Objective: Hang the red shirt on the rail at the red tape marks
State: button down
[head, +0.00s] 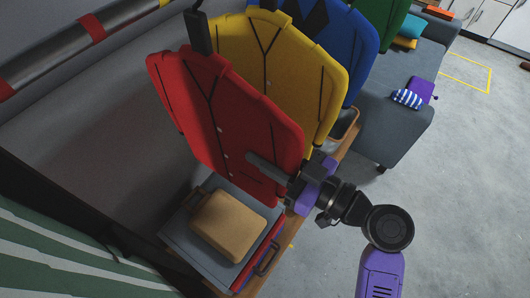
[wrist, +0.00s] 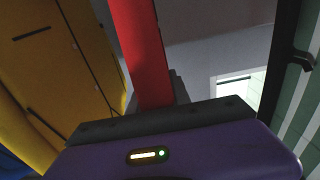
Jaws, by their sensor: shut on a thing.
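The red shirt (head: 225,125) is a stiff, flat panel with a black hanger piece (head: 198,32) at its top. My gripper (head: 268,170) is shut on the lower right edge of the red shirt, with one grey finger across its front. In the wrist view the shirt (wrist: 143,50) shows edge-on as a red strip between the jaws; the fingertips are mostly hidden. The metal rail (head: 55,52) runs across the upper left of the head view. It carries red tape marks (head: 91,28). The hanger piece appears to the right of the rail, apart from it in the picture.
A yellow shirt (head: 295,65) stands close behind the red one, also left in the wrist view (wrist: 60,60). Blue (head: 355,45) and green (head: 385,15) shirts follow. A tan bag (head: 228,225) lies below on a grey surface. A grey sofa (head: 395,120) stands right; open floor is beyond.

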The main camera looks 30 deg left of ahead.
aim_at(296, 175)
jog(key=shift+f, duration=0.15)
jog(key=c, duration=1.1)
grip_release()
jog(key=shift+f, duration=0.1)
jog(key=shift+d+b, duration=0.1)
jog(key=shift+b, duration=0.2)
jog(key=d, duration=0.2)
jog(key=d+b, duration=0.1)
jog(key=d, duration=0.2)
jog(key=s+d+b, duration=0.1)
jog(key=d, duration=0.1)
jog(key=shift+d, duration=0.3)
